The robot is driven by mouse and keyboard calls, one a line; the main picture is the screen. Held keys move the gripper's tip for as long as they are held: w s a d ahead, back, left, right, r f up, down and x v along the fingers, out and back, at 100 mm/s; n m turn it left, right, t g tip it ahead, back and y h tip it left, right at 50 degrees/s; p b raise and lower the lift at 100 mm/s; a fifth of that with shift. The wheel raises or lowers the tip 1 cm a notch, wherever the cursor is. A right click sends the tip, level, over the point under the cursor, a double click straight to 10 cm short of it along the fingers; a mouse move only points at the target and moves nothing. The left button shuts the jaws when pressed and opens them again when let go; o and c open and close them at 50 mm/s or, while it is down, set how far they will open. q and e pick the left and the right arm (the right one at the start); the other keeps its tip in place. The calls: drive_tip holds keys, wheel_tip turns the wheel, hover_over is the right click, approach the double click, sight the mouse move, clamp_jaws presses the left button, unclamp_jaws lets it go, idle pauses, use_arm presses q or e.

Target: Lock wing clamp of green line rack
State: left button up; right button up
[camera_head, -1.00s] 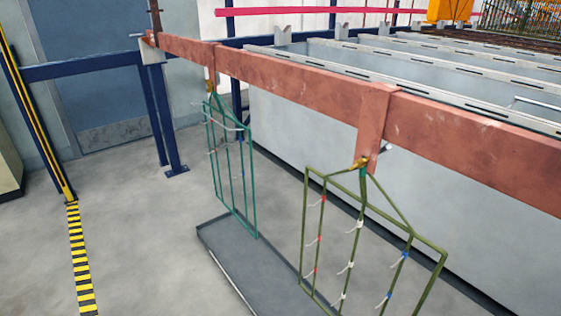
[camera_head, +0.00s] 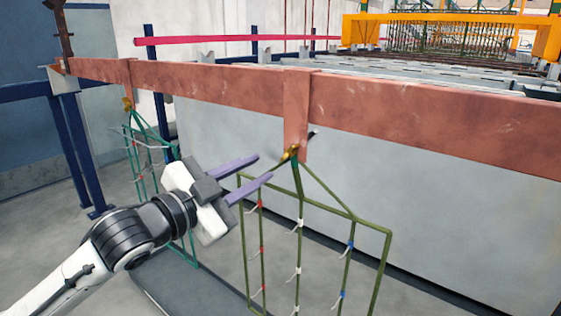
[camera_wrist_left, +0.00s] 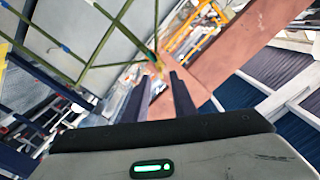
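An olive-green wire rack (camera_head: 385,262) hangs from a copper-coloured bar (camera_head: 420,112) by a flat hook (camera_head: 296,110). A small brass wing clamp (camera_head: 290,153) sits at the hook's lower end, with a dark pin tip beside it; I cannot tell its turn. A teal-green rack (camera_head: 137,150) hangs further left, with its own brass clamp (camera_head: 127,104). My left gripper (camera_head: 263,168) is open and empty, its lilac fingers pointing at the olive rack's clamp from the left, a little short of it. In the left wrist view, the clamp (camera_wrist_left: 155,64) shows just beyond the fingertips. My right gripper is out of view.
A pale tank wall (camera_head: 440,215) stands behind the racks. A dark grey tray (camera_head: 190,290) lies on the floor below them. Blue posts (camera_head: 72,150) stand at the left. Small coloured clips with white wires hang on the olive rack.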

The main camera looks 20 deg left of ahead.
sight(285, 155)
use_arm(q)
drive_tip(key=x, duration=0.8)
drive_tip(key=shift+w+d, duration=0.1)
drive_tip(key=shift+w, duration=0.15)
clamp_jaws()
